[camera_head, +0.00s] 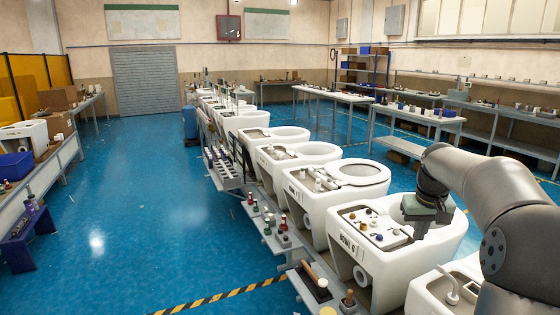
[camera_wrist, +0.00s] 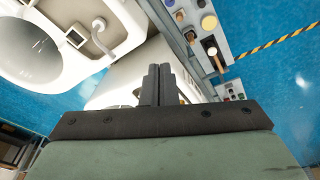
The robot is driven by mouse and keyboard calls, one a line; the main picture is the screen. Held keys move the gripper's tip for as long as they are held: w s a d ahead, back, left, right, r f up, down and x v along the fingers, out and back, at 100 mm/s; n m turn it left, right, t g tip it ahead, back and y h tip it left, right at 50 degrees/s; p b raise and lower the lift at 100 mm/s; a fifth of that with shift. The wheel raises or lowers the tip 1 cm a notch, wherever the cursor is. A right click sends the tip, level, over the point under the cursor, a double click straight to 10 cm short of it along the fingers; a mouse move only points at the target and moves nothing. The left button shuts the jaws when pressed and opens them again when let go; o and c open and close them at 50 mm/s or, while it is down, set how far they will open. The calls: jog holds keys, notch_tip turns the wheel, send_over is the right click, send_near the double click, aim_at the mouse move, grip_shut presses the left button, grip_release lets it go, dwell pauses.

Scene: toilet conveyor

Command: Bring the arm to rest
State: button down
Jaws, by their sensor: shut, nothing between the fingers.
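My arm comes in from the right in the head view. My gripper (camera_head: 422,229) points down close over the white toilet marked BOWL 6 (camera_head: 367,265); I cannot tell whether it touches it. In the wrist view the two dark fingers of my gripper (camera_wrist: 158,72) are together, with nothing between them. A white toilet with an open bowl (camera_wrist: 35,55) and a curved white pipe (camera_wrist: 100,35) lies beyond the fingers, at upper left.
A row of white toilets runs back along the conveyor, including one with a seat ring (camera_head: 357,172). Side shelves (camera_head: 280,238) with small parts flank the row. Several small fittings (camera_head: 378,237) lie on BOWL 6.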

jog(key=s+a+f, duration=0.3)
jog(key=s+a, duration=0.7)
jog(key=s, duration=0.1)
jog(key=s+a+f+n+g, duration=0.1)
jog(key=s+a+f, duration=0.3)
jog(key=s+a, duration=0.6)
jog(key=shift+s+a, duration=0.25)
jog(key=shift+s, duration=0.55)
jog(key=c, duration=1.8)
grip_release()
jog(key=shift+n+y, duration=0.3)
jog(key=shift+y, duration=0.2)
jog(key=s+f, duration=0.1)
jog(key=s, duration=0.1)
jog(key=s+a+f, duration=0.1)
jog(key=s, duration=0.1)
jog(key=s+a+f, duration=0.1)
jog(key=s, duration=0.2)
jog(key=shift+s+a+f, duration=0.1)
jog(key=shift+a+f, duration=0.05)
jog(key=shift+f, duration=0.2)
jog(key=o, duration=0.5)
jog(key=shift+s+f, duration=0.15)
jog(key=shift+s, duration=0.1)
jog(key=o, duration=0.3)
jog(key=shift+o, duration=0.2)
